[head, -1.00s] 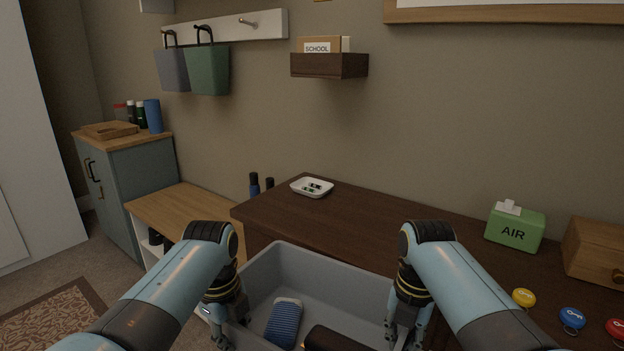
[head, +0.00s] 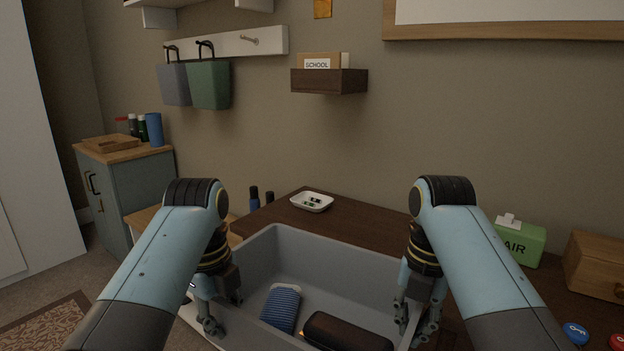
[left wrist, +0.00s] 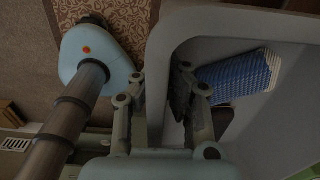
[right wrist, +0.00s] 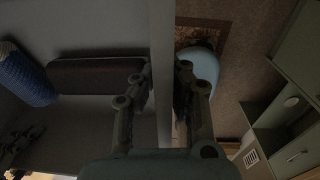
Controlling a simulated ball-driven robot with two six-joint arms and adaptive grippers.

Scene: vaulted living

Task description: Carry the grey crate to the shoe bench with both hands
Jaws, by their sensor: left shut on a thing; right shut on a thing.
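The grey crate (head: 330,262) is in front of me in the head view, held between my two arms. It holds a blue striped item (head: 281,308) and a dark brown case (head: 346,333). My left gripper (head: 222,310) is shut on the crate's left wall; in the left wrist view its fingers (left wrist: 160,100) straddle the wall. My right gripper (head: 412,318) is shut on the right wall; the right wrist view shows its fingers (right wrist: 163,90) on both sides of it. The light wood bench (head: 150,217), likely the shoe bench, is partly hidden behind my left arm and the crate.
A dark wood table (head: 375,222) lies behind the crate, bearing a white dish (head: 311,202), a green AIR box (head: 521,242) and a wooden box (head: 597,265). A blue-grey cabinet (head: 135,190) stands at the left. A patterned rug (head: 48,328) lies on the floor.

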